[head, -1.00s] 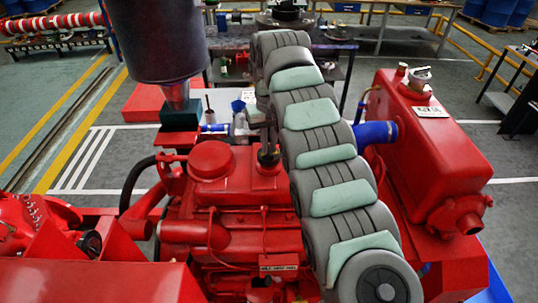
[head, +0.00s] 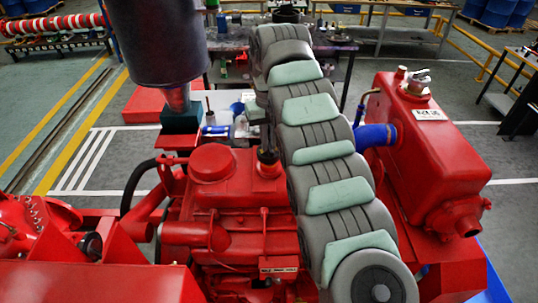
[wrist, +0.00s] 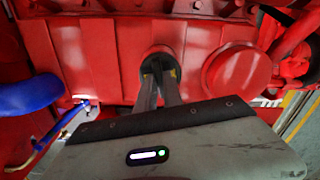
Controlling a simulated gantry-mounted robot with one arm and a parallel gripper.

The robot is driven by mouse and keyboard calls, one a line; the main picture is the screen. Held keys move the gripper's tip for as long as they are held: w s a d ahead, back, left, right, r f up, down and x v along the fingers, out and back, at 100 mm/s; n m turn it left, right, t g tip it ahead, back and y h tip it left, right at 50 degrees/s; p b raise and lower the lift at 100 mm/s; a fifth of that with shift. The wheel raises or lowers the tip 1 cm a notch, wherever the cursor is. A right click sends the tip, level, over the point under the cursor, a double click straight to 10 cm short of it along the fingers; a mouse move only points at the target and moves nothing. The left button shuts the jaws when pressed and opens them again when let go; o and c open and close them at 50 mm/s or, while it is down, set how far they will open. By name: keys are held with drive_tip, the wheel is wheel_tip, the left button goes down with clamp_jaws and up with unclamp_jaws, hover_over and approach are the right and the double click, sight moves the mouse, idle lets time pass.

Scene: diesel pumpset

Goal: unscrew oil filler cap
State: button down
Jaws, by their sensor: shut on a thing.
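The oil filler cap (wrist: 152,60) is a small dark round piece on the red engine top, seen in the wrist view. My gripper (wrist: 161,73) reaches down onto it with two narrow grey fingers, shut on the cap. The fingers hide much of the cap. In the head view the dark cap (head: 267,156) shows small beside my grey arm, on a raised red boss, with my gripper above it. I cannot tell whether the cap is still seated in its thread.
A large round red cover (head: 211,163) is left of the cap. A dark cylinder (head: 155,40) stands at upper left. The red tank (head: 432,150) with a blue hose (head: 375,135) is at right. A blue hose (wrist: 30,95) also lies left in the wrist view.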

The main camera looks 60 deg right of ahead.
sight(269, 145)
drive_tip(key=shift+r, duration=0.15)
drive_tip(key=shift+r+p, duration=1.65)
drive_tip(key=shift+r, duration=0.75)
